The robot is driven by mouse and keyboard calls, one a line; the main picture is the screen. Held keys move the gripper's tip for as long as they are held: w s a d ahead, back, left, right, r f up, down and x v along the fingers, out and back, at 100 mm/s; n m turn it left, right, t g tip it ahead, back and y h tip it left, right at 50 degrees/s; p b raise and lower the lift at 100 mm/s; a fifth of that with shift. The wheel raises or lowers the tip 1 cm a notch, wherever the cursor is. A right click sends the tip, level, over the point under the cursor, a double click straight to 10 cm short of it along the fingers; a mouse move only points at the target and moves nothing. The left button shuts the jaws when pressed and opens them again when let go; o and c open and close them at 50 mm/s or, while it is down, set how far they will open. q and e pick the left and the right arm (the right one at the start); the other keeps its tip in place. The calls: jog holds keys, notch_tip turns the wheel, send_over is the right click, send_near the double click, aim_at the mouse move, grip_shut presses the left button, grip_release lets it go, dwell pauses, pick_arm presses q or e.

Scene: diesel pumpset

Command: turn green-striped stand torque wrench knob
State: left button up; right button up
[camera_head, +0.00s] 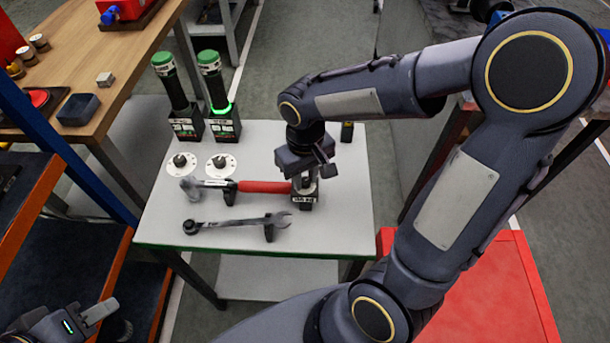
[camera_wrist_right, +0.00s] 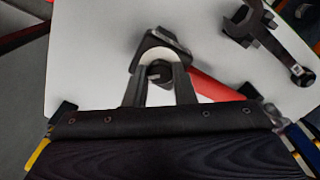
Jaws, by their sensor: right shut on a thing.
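The torque wrench has a red handle (camera_head: 262,187) and a grey metal head. It lies across the light grey stand (camera_head: 160,233), which has a green stripe along its front edge. My right gripper (camera_head: 306,180) points down at the right end of the red handle, above a small dark block (camera_head: 308,203). In the right wrist view my gripper (camera_wrist_right: 158,80) is shut on the knob (camera_wrist_right: 156,72), one finger on each side, with a pale ring around it. The red handle (camera_wrist_right: 212,88) runs off to the right there. My left gripper (camera_head: 100,312) is at the bottom left, far from the stand.
An open-end wrench (camera_head: 235,223) lies in front on the stand. Two green-topped black cylinders (camera_head: 172,85) (camera_head: 215,85) and two white discs (camera_head: 182,163) (camera_head: 222,164) stand behind. A wooden bench (camera_head: 110,50) is at left. A red surface (camera_head: 490,300) is at lower right.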

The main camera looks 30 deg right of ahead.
aim_at(305, 181)
jog(key=shift+m, duration=0.5)
jog(key=o, duration=1)
notch_tip(305, 181, up, 8)
jog(key=shift+f+p, duration=0.1)
jog(key=shift+p, duration=0.35)
